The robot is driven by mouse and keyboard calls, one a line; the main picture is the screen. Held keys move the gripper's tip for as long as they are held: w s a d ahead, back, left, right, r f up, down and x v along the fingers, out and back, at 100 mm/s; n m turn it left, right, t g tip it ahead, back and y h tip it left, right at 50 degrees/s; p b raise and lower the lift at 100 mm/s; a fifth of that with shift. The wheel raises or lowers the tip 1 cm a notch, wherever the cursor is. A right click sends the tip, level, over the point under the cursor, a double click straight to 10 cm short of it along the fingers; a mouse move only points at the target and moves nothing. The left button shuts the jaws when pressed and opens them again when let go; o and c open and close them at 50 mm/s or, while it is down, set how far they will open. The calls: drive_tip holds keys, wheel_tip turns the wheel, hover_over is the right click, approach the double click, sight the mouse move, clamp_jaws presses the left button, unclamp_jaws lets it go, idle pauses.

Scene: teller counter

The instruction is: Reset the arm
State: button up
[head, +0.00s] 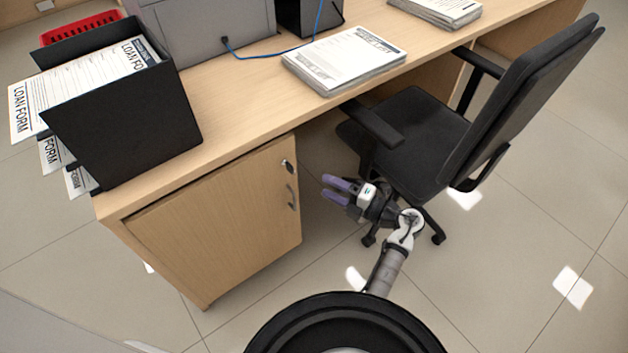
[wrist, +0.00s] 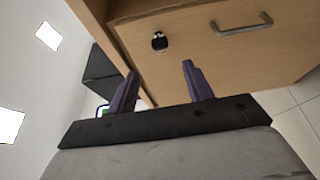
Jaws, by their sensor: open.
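My gripper (head: 338,189) is in the lower middle of the head view, between the desk cabinet and the office chair. Its two purple fingers stand apart with nothing between them. In the wrist view my gripper (wrist: 160,88) also shows open and empty. The fingers point toward the wooden cabinet door (head: 225,215). The door has a lock (wrist: 159,41) and a metal handle (wrist: 243,25), and it looks shut. I cannot tell the exact gap between the fingertips and the cabinet.
The black office chair (head: 420,135) stands close behind my gripper on the right. On the desk (head: 235,110) are a black holder (head: 130,130) with loan forms, a paper stack (head: 345,60), another stack (head: 437,10) and a grey machine (head: 207,30). Tiled floor (head: 490,290) is clear at lower right.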

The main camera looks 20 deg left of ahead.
drive_tip(key=shift+v, duration=1.05)
